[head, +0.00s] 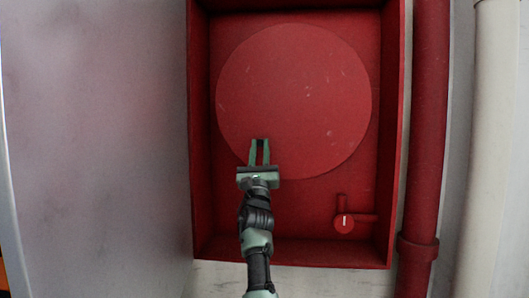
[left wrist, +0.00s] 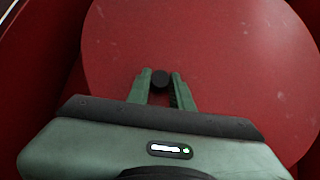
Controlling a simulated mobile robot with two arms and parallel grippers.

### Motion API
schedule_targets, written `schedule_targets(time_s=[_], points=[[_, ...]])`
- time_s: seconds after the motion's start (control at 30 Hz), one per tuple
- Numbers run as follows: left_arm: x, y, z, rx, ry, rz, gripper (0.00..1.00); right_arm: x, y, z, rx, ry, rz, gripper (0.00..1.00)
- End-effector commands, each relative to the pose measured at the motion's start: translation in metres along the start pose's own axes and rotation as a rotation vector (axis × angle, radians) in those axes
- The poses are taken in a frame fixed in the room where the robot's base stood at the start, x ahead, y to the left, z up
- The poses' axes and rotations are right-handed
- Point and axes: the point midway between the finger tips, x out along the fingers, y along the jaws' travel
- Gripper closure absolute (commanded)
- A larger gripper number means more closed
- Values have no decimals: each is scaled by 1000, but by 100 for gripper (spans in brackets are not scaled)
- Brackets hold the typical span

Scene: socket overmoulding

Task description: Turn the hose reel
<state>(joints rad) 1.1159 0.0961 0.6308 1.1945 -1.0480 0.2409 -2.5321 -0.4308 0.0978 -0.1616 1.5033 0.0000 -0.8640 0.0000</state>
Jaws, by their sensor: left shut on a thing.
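The hose reel (head: 300,90) is a large red disc with pale scuffs inside a red wall cabinet. It also fills most of the left wrist view (left wrist: 220,50). My left gripper (head: 260,142) is in front of the disc's lower left edge. In the left wrist view its green fingers (left wrist: 162,80) are shut on a small dark round knob (left wrist: 161,79), seen end-on against the disc. My right gripper is in neither view.
The red cabinet (head: 395,120) has side walls close around the disc. A red valve (head: 344,223) sits at its lower right. A red pipe (head: 430,110) and a pale pipe (head: 490,150) run down the wall on the right. A grey panel (head: 95,130) stands at the left.

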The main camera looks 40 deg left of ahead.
Motion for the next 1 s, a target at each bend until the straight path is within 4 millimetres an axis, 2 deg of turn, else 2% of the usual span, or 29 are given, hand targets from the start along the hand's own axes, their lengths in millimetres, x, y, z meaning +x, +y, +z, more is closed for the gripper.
schedule_targets(time_s=[0.37, 0.4, 0.43, 0.47, 0.8, 1.0], points=[[1, 2, 1, 0, -1, 4, 100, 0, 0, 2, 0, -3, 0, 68], [1, 2, 1, 0, -1, 4, 67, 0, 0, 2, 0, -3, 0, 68], [1, 2, 1, 0, -1, 3, 59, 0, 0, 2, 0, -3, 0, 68], [1, 2, 1, 0, -1, 3, 57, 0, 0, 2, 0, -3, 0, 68], [-3, 1, 0, 2, 1, 0, 57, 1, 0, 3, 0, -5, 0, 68], [-32, 0, -2, 4, 2, -1, 57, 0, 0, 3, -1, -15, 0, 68]])
